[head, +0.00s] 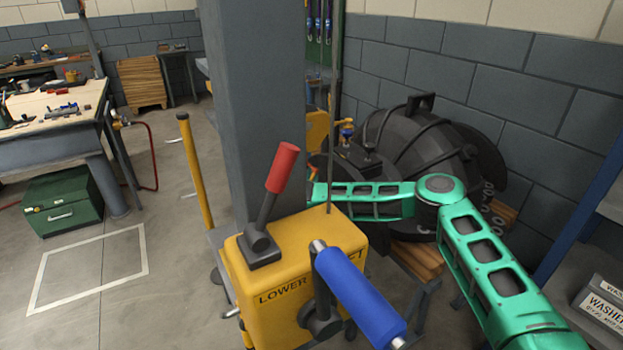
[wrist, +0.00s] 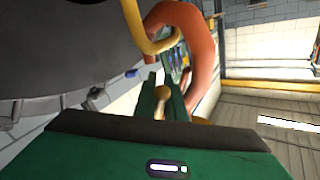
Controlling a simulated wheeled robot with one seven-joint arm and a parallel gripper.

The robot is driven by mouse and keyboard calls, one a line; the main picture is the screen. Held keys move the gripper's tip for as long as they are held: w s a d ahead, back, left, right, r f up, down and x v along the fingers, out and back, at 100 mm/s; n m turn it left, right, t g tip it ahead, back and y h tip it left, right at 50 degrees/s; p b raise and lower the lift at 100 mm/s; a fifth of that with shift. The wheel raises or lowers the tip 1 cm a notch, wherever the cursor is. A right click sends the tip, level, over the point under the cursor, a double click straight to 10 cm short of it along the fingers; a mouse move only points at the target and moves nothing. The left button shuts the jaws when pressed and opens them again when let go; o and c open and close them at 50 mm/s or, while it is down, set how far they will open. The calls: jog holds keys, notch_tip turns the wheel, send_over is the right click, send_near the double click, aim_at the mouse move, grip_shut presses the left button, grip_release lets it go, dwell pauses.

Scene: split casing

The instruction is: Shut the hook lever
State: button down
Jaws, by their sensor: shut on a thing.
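In the wrist view an orange-red hook (wrist: 199,50) curves down at the top centre. A yellow curved rod (wrist: 142,32) runs across its left side. My gripper (wrist: 168,84) has its dark green fingers together just below and in front of the hook. They are shut on a small tan, round-ended piece (wrist: 162,94); I cannot tell surely whether this is the lever's end. In the head view my green arm reaches left behind the yellow control box, and my gripper and the hook are mostly hidden by the grey column.
The yellow control box (head: 290,240) carries a red-handled lever (head: 283,168) and a blue handle (head: 358,292). The grey column (head: 262,100) stands behind it. A dark rounded casing (head: 410,140) is beside the block wall.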

jog(key=shift+w+d, duration=0.1)
jog(key=shift+d, duration=0.35)
jog(key=n+t+y, duration=0.1)
jog(key=n+y, duration=0.1)
jog(key=n, duration=0.2)
jog(key=w+d+r+n+t+y, duration=0.1)
jog(key=n+t+y, duration=0.1)
jog(key=n, duration=0.2)
jog(key=d+r+n+t+y, duration=0.1)
jog(key=n+t+y, duration=0.1)
jog(key=n, duration=0.3)
jog(key=shift+w+d, duration=0.2)
jog(key=shift+d, duration=0.05)
jog(key=shift+f+n+t, duration=0.1)
jog(key=shift+n+t, duration=0.2)
jog(key=c, duration=2.1)
grip_release()
jog(key=v, duration=1)
jog(key=shift+s+d+f, duration=0.15)
jog(key=shift+s+f, duration=0.05)
